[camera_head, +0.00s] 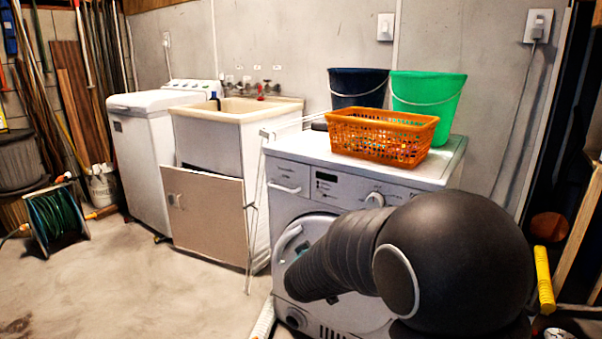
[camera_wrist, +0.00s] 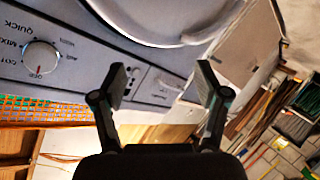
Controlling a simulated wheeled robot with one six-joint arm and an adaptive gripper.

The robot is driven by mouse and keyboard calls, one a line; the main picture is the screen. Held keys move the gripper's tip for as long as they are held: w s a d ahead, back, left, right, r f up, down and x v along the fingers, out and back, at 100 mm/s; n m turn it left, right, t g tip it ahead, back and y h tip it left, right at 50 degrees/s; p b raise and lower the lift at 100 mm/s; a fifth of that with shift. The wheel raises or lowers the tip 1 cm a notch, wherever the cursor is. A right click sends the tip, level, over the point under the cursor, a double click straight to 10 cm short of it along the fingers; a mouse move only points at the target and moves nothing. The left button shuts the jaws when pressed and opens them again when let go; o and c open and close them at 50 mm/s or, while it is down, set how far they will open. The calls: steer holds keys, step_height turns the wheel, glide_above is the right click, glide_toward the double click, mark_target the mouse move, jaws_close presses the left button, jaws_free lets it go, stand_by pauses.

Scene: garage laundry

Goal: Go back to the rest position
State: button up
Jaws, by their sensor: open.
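My gripper (camera_wrist: 163,84) shows in the wrist view with its two black fingers spread apart and nothing between them. It is in front of the white washing machine, whose control panel (camera_wrist: 75,45) and round door rim (camera_wrist: 165,40) lie beyond the fingers. That view is turned, so the machine appears tipped over. In the head view my dark arm covers the lower right and the front of the washing machine (camera_head: 290,172). I cannot make out my gripper's fingers in the head view.
An orange basket (camera_head: 383,135) stands on the washing machine, with a dark blue bucket (camera_head: 357,88) and a green bucket (camera_head: 428,95) behind it. A sink cabinet (camera_head: 208,215) with an open door stands to the left. The concrete floor (camera_head: 130,285) at front left is clear.

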steer(key=s+a+f+m+g+y, duration=0.25)
steer(key=s+g+y, duration=0.4)
steer(key=s, duration=1.15)
steer(key=s+d+r+m+h, duration=0.1)
steer(key=s+d+r, duration=0.3)
steer(key=s, duration=0.6)
steer(key=s+d+r+m+g+h, duration=0.1)
steer(key=s+d+r+h, duration=0.2)
steer(key=s+d, duration=0.6)
steer(key=shift+s+d+r+m, duration=0.15)
steer(key=shift+s+r+m, duration=0.2)
steer(key=shift+s, duration=0.2)
